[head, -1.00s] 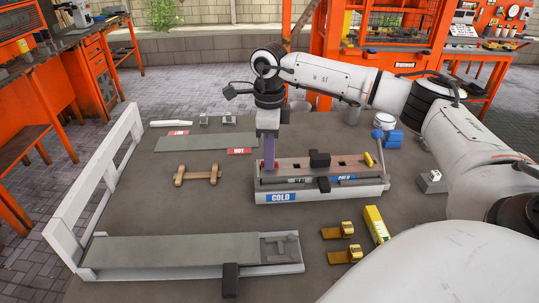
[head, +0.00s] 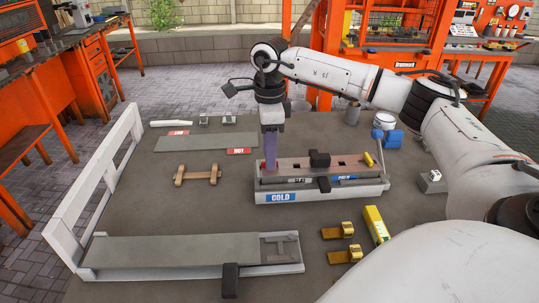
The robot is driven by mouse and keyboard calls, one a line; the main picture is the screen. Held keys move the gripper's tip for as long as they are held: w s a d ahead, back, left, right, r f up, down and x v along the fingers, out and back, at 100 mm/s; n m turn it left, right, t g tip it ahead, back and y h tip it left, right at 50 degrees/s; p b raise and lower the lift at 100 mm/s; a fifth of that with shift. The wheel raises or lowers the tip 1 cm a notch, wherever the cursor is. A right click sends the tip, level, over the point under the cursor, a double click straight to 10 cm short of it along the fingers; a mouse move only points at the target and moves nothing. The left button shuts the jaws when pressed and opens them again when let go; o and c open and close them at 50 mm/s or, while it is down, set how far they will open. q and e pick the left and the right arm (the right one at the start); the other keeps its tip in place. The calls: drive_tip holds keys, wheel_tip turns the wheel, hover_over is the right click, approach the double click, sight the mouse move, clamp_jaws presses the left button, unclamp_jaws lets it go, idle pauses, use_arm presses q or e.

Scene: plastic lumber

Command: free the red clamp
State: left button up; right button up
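A white fixture labelled COLD (head: 330,194) stands on the grey table right of centre. A dull reddish plate (head: 325,161) lies along its top, with a black block (head: 319,159) near its middle and a small yellow piece (head: 368,159) at its right end. A black clamp-like piece (head: 324,184) sits at the front edge. I cannot single out a clearly red clamp. My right gripper (head: 270,164) points down at the plate's left end, its purplish fingers at or just above it. Finger gap and contact cannot be made out. My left gripper is out of view.
A long grey tray (head: 290,268) with a black block (head: 230,280) lies in front. A wooden handle piece (head: 198,176) lies left. Yellow clamps (head: 338,231) and a yellow box (head: 376,224) stand front right. A grey HOT strip (head: 205,142) lies behind.

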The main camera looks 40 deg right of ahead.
drive_tip(key=shift+r, duration=2.95)
drive_tip(key=shift+f, duration=0.1)
